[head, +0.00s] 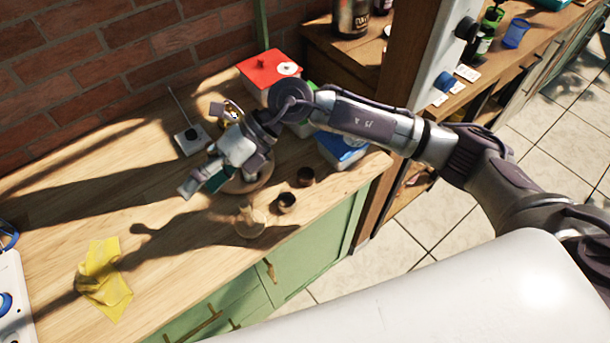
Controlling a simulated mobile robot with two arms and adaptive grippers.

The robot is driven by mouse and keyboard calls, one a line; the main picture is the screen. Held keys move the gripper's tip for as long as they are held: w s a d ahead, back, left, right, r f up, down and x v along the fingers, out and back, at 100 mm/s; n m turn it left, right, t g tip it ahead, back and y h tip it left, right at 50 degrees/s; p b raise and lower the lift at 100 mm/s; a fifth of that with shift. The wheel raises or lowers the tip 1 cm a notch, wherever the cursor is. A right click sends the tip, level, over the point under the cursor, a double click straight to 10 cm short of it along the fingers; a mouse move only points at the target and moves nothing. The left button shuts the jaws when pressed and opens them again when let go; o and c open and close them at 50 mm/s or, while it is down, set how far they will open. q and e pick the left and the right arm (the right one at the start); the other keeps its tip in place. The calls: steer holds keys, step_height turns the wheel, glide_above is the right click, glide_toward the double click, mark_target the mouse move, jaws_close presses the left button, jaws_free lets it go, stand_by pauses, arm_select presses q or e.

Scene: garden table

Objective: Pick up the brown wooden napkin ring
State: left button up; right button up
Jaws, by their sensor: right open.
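Two small dark brown round pieces stand on the wooden counter near its front right edge. One brown ring-like piece (286,202) is closer to the edge, and the other brown piece (305,176) is just behind it to the right. At this size I cannot tell for sure which is the napkin ring. My right gripper (200,184) is open, to the left of both pieces and apart from them. It is above a round wooden item (262,180), which it and my arm partly cover. My left gripper is out of view.
A pale wooden item (250,222) stands by the front edge. A red-lidded box (268,70), a blue-and-white container (342,150) and a small device with an antenna (190,140) are nearby. A yellow cloth (102,280) lies at left. The counter's left middle is mostly clear.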

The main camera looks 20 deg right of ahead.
steer(key=w+d+f+t+h, duration=0.1)
steer(key=w+d+f+h, duration=0.1)
steer(key=w+d+h, duration=0.3)
steer(key=w+d+f+t+h, duration=0.1)
steer(key=d+f+h, duration=0.1)
steer(key=d, duration=0.5)
steer(key=h, duration=0.4)
glide_above(304, 179)
step_height(304, 179, down, 8)
steer(key=shift+s+a+r+p, duration=0.15)
steer(key=shift+r+p, duration=0.1)
steer(key=shift+p, duration=0.9)
steer(key=shift+f, duration=0.25)
steer(key=f+p, duration=0.1)
steer(key=f, duration=0.1)
steer(key=f+p, duration=0.1)
steer(key=shift+d+f, duration=0.2)
steer(key=shift+f, duration=0.65)
steer(key=c, duration=0.8)
